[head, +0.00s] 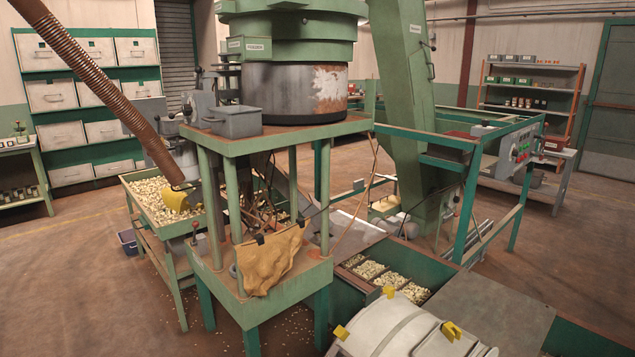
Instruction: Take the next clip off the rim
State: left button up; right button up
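Two small dark clips, a left one (259,239) and a right one (303,222), show at the cloth's top edge. They are too small to tell exactly how they grip it. Small yellow pieces also show around a white rounded body (385,325) at the bottom: one at its top (388,291), one at its left (341,332) and one at its right (452,330). I cannot tell whether these are clips. I make out neither of my grippers.
A green-framed bin of nuts (160,203) stands at the left, under a ribbed brown hose (98,82). Nut compartments (370,270) lie right of the stand, beside a flat grey panel (482,301). Open floor (70,290) lies at the front left.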

aim_at(388, 290)
jog(key=i+l+u, duration=0.15)
jog(key=u, duration=0.25)
jog(key=i+l+u, duration=0.15)
jog(key=u, duration=0.25)
jog(key=l+u, duration=0.25)
jog(key=u, duration=0.15)
jog(key=i+l, duration=0.05)
